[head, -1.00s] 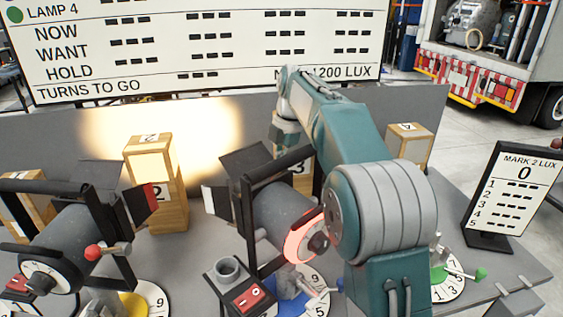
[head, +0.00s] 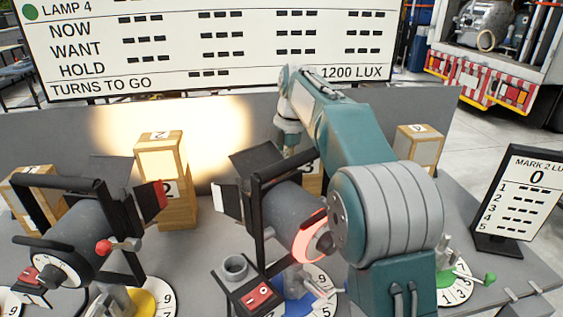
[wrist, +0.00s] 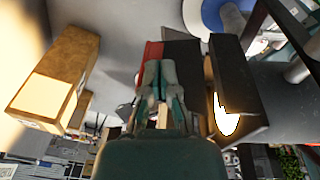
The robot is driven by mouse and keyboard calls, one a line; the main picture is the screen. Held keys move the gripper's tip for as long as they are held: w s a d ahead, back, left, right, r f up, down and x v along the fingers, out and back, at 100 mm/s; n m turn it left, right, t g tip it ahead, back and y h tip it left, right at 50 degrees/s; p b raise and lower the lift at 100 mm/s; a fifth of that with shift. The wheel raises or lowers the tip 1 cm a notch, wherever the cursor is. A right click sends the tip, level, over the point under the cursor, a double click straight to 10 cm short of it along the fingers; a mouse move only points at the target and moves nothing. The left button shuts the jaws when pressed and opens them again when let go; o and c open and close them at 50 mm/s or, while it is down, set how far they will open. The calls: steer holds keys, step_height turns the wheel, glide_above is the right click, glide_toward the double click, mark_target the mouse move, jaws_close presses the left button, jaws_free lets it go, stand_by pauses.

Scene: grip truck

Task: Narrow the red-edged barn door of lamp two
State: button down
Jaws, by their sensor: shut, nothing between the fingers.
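In the head view, a grey lamp (head: 72,240) with a yellow dial stands at left, and its right barn door has a red edge (head: 161,196). A second grey lamp (head: 290,213) with a blue dial and a glowing red ring stands mid-bench; a white-edged door (head: 229,200) shows on its left. No lamp number is readable on either. In the wrist view, my shut gripper (wrist: 159,72) is in front of dark door panels (wrist: 183,55) and a red-edged panel (wrist: 152,54). Its fingertips overlap the red edge; contact is unclear.
Numbered wooden blocks (head: 163,160) stand behind the lamps before a grey backboard (head: 70,145). A switch box (head: 250,290) sits by the middle lamp. A lux sign (head: 525,195) stands at right. The reading board (head: 200,85) is behind.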

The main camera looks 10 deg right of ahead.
steer(key=shift+s+a, duration=0.25)
steer(key=shift+a, duration=0.35)
steer(key=shift+w+d, duration=0.1)
steer(key=shift+w, duration=0.05)
stand_by(0.3)
steer(key=shift+w+d, duration=0.45)
steer(key=shift+w, duration=0.1)
steer(key=shift+r, duration=0.1)
step_height(320, 180, up, 8)
steer(key=d, duration=0.1)
steer(key=shift+d, duration=0.2)
stand_by(0.7)
steer(key=shift+s+f, duration=0.15)
steer(key=shift+f, duration=0.05)
